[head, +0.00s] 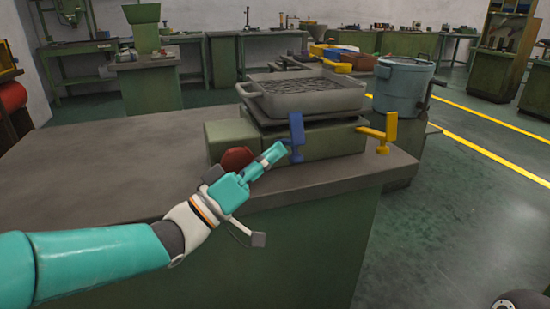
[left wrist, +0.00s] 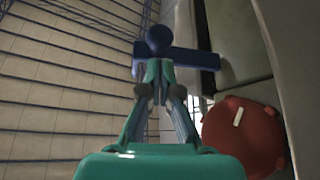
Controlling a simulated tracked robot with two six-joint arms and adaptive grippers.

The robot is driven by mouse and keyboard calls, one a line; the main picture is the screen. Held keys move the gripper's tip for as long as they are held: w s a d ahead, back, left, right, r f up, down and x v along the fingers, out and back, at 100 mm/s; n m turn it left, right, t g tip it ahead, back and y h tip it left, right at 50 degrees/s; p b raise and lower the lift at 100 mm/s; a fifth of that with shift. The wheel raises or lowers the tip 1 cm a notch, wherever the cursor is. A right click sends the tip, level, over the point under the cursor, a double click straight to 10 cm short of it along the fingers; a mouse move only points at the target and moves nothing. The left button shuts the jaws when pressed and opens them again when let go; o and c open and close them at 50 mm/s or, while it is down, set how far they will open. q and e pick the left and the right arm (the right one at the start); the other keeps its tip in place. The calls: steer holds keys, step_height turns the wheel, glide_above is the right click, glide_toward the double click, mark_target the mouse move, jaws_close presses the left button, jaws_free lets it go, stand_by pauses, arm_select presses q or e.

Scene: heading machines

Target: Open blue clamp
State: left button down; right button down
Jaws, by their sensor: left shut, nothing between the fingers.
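The blue clamp (head: 296,135) stands upright at the front of the green machine (head: 330,144), below the grey tray. Its lower end has a rounded knob. My left gripper (head: 277,151) is shut, with its fingertips right at the clamp's lower part. In the left wrist view, the blue clamp (left wrist: 180,58) shows as a bar with a round knob just beyond the shut fingertips (left wrist: 156,68). I cannot tell whether the fingers touch it. My right gripper is not in view.
A grey tray (head: 270,103) of dark pieces sits on the machine. A yellow clamp (head: 386,132) is to the right. A red knob (head: 236,158) is beside my left gripper and also shows in the left wrist view (left wrist: 245,138). A blue-grey pot (head: 402,88) stands behind right.

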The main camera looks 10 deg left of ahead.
arm_select(q)
steer(key=s+a+f+p, duration=0.1)
steer(key=s+a+f, duration=0.1)
steer(key=s+a, duration=0.4)
steer(key=a, duration=0.3)
steer(key=shift+a, duration=0.25)
steer(key=shift+f, duration=0.1)
